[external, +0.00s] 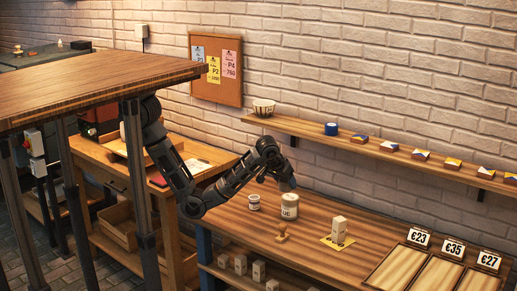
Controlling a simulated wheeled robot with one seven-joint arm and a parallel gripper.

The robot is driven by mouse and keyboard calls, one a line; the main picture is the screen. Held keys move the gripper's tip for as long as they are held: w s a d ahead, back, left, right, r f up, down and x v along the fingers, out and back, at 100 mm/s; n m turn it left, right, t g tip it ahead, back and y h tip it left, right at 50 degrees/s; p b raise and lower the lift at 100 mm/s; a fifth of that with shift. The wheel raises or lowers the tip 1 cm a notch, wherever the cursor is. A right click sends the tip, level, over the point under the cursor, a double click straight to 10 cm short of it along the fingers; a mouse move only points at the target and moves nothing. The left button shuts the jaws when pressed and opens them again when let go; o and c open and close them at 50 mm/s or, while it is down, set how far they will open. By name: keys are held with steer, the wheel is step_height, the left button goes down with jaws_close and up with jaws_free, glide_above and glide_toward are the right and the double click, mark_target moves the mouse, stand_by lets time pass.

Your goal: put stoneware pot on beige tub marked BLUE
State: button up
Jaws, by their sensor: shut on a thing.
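My gripper (286,182) points down just above a beige tub (289,208) on the wooden workbench. The tub stands upright with a dark-lettered label on its front, too small to read surely. My gripper is shut on a small greyish thing, which seems to be the stoneware pot; the jaws and wrist hide most of it. I cannot tell whether it touches the tub's top. A smaller pale tub (254,203) with a label stands left of the beige tub.
A wooden stamp-like tool (282,234) and a pale block on a yellow card (339,243) stand nearby on the bench. Priced trays (398,266) lie at the right. Bare bench lies front left.

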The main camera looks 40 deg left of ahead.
steer(key=w, duration=0.1)
steer(key=w+a+f, duration=0.2)
steer(key=shift+w+f, duration=0.2)
steer(key=shift+f+p, duration=0.35)
steer(key=shift+f, duration=1.6)
steer(key=shift+f, duration=0.1)
steer(key=shift+f, duration=0.1)
steer(key=o, duration=1.1)
